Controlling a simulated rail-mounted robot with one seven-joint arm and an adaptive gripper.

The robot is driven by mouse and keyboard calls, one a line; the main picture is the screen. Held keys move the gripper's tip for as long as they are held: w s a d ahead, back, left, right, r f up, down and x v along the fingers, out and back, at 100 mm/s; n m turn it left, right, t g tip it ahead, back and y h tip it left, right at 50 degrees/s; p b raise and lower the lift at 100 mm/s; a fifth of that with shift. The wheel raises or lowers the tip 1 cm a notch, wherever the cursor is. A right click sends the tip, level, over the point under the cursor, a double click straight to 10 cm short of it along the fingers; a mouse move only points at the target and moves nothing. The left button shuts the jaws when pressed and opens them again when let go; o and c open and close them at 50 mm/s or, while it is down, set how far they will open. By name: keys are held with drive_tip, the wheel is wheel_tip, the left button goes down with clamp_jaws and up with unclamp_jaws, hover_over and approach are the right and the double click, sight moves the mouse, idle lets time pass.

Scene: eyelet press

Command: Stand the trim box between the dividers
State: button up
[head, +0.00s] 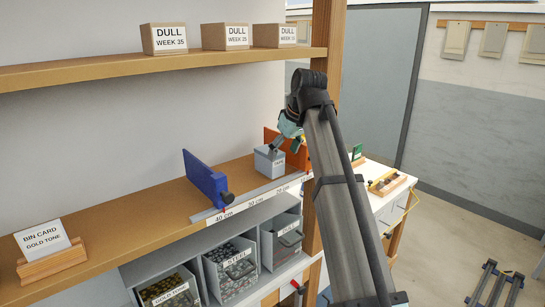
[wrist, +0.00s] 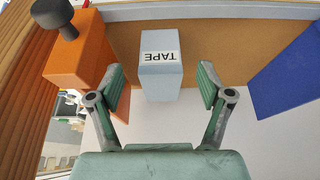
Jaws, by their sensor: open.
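A pale grey-blue box (head: 268,163) stands upright on the wooden shelf (head: 150,212), between the blue divider (head: 203,176) and the orange divider (head: 301,155), nearer the orange one. Its label reads TAPE, upside down, in the wrist view (wrist: 161,82). No box labelled TRIM is readable. My gripper (head: 285,144) is at the box's upper end. In the wrist view its open fingers (wrist: 161,72) lie either side of the box with gaps, holding nothing. The orange divider (wrist: 80,52) is left there and the blue divider (wrist: 292,75) right.
A centimetre scale (head: 246,201) runs along the shelf's front edge. Bins (head: 231,265) hang below it. Several DULL boxes (head: 225,36) stand on the upper shelf. A bin card (head: 43,240) stands at left. The shelf left of the blue divider is mostly clear.

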drive_tip(key=s+d+b, duration=0.1)
drive_tip(key=s+d, duration=0.3)
drive_tip(key=shift+s+d+b, duration=0.2)
drive_tip(key=shift+s+b, duration=0.15)
drive_tip(key=shift+s, duration=0.05)
